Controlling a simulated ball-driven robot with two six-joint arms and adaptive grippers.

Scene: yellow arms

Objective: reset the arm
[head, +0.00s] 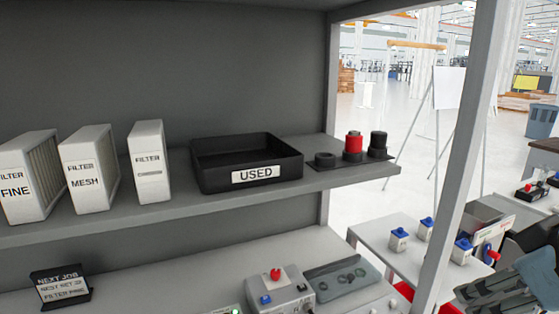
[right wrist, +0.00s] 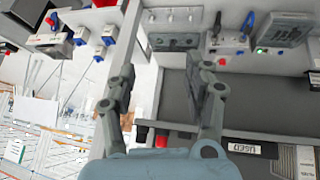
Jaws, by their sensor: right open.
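My right gripper (right wrist: 158,82) shows in the right wrist view with its two grey fingers spread wide and nothing between them. The bench top and part of the shelf lie beyond it. In the head view a blue-grey, jointed part at the lower right corner looks like this gripper or its wrist, cut off by the edge, to the right of the shelf post. My left gripper is in neither view.
A shelf (head: 225,207) holds filter boxes (head: 90,170), a black USED tray (head: 215,177) and a red-and-black cylinder (head: 353,147). A grey post (head: 460,170) stands at right. Below are a bench with a red-button box (head: 275,290) and a side table (head: 385,250).

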